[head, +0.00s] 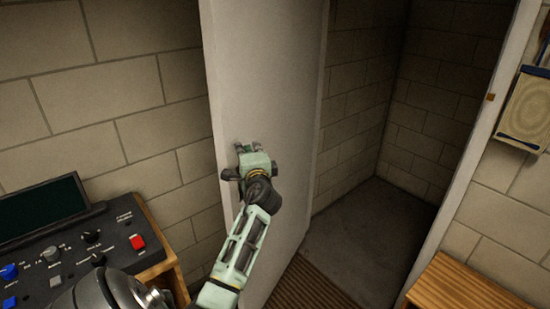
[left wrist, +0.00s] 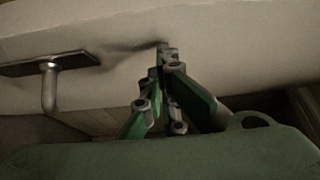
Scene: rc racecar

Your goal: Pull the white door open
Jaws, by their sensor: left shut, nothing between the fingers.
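The white door (head: 272,70) stands ajar in the head view, swung out from its frame, with a wide gap to its right. My left gripper (head: 254,150) is in front of the door's face, near its left edge. In the left wrist view the pale door surface (left wrist: 235,50) fills the upper part. The metal door handle (left wrist: 48,85) is on the left there, apart from the fingers. My left gripper (left wrist: 164,52) is shut and empty, its tips close to the door; I cannot tell if they touch. My right gripper is not in view.
A dark room with a bare floor (head: 370,230) shows through the doorway. A control console (head: 65,245) on a wooden stand is at lower left. A wooden bench (head: 460,285) is at lower right. A slatted mat (head: 305,288) lies below the door.

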